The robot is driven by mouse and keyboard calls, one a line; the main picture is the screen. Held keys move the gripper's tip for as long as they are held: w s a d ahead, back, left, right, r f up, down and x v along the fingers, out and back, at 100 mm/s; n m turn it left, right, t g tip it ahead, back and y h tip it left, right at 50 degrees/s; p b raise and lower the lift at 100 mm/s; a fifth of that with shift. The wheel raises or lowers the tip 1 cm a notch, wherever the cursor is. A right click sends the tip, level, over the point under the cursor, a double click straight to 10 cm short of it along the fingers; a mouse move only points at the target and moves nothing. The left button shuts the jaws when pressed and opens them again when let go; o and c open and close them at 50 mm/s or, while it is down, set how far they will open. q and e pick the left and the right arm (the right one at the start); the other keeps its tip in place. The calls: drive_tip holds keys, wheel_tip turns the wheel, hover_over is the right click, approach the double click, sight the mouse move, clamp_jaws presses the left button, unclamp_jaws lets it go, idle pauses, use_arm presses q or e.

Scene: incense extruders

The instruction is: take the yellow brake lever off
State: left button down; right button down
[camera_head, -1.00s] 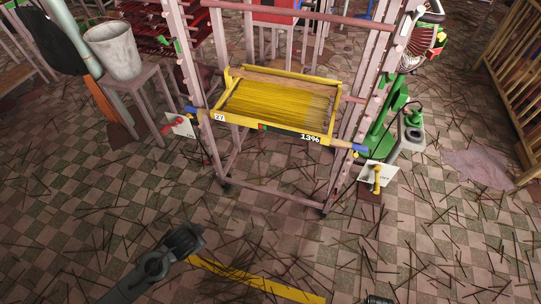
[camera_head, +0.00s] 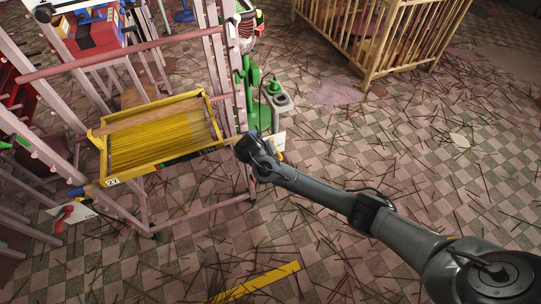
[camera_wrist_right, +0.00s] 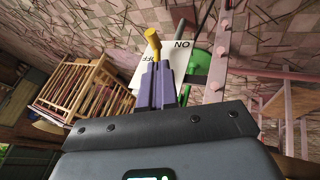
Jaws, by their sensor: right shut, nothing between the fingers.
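The yellow brake lever (camera_wrist_right: 153,40) shows in the right wrist view, just beyond my fingertips, with its round knob pointing up in the picture. It stands in front of a white card (camera_wrist_right: 178,55) marked ON and OFF. My right gripper (camera_wrist_right: 158,70) is shut and empty, its fingertips close to the base of the lever; I cannot tell if they touch. In the head view my right gripper (camera_head: 247,148) is at the rack's right front post and hides most of the lever. The card (camera_head: 279,141) shows partly behind it. My left gripper is not in view.
The rack holds a yellow tray (camera_head: 160,135) of sticks beside my right gripper. A green stand (camera_head: 262,112) is behind it. A red lever (camera_head: 62,218) is at the rack's left side. A wooden crate frame (camera_head: 385,35) stands at the back. Thin sticks litter the open floor.

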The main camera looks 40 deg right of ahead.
drive_tip(key=shift+w+a, duration=0.1)
drive_tip(key=shift+a, duration=0.1)
drive_tip(key=b+x, duration=0.6)
drive_tip(key=x, duration=0.4)
idle(0.5)
